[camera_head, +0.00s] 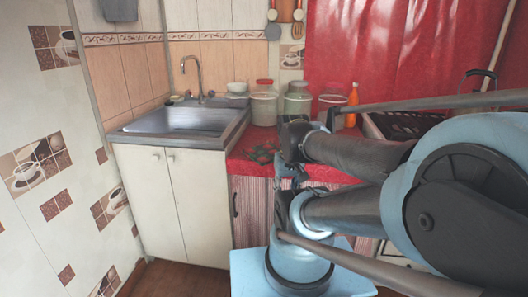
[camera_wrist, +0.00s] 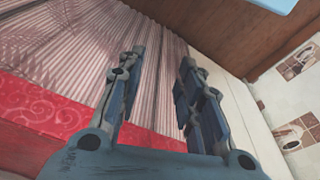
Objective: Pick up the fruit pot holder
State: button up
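A flat dark green and red patterned piece (camera_head: 262,154), which looks like the fruit pot holder, lies on the red oilcloth counter (camera_head: 240,168) right of the sink in the head view. My arm partly blocks the counter to its right. My gripper (camera_wrist: 163,57) shows in the wrist view with its two fingers apart and nothing between them. Behind the fingers is a striped curtain (camera_wrist: 158,95). The pot holder does not show in the wrist view. In the head view my gripper is mostly hidden among my arm links, close to the counter's front.
A sink (camera_head: 185,118) in a white cabinet (camera_head: 160,200) stands at the left. Glass jars (camera_head: 264,105) and an orange bottle (camera_head: 352,98) stand along the back of the counter. A stove (camera_head: 405,125) is at the right, partly behind my arm. Brown floor lies below.

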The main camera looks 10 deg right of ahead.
jog(key=shift+w, duration=0.25)
jog(key=shift+o, duration=1.6)
jog(key=shift+s+r, duration=0.15)
jog(key=shift+r, duration=0.7)
jog(key=w+r+m+g, duration=0.1)
jog(key=w+r, duration=0.8)
jog(key=w, duration=0.4)
jog(key=w+r+m+g, duration=0.1)
jog(key=w+r+m, duration=0.1)
jog(key=w+r, duration=0.95)
jog(key=w, duration=1.2)
jog(key=shift+m, duration=0.4)
jog(key=f, duration=1.1)
jog(key=shift+d+f, duration=0.25)
jog(key=shift+d, duration=0.15)
jog(key=shift+d+f, duration=0.15)
jog(key=shift+f, duration=2.85)
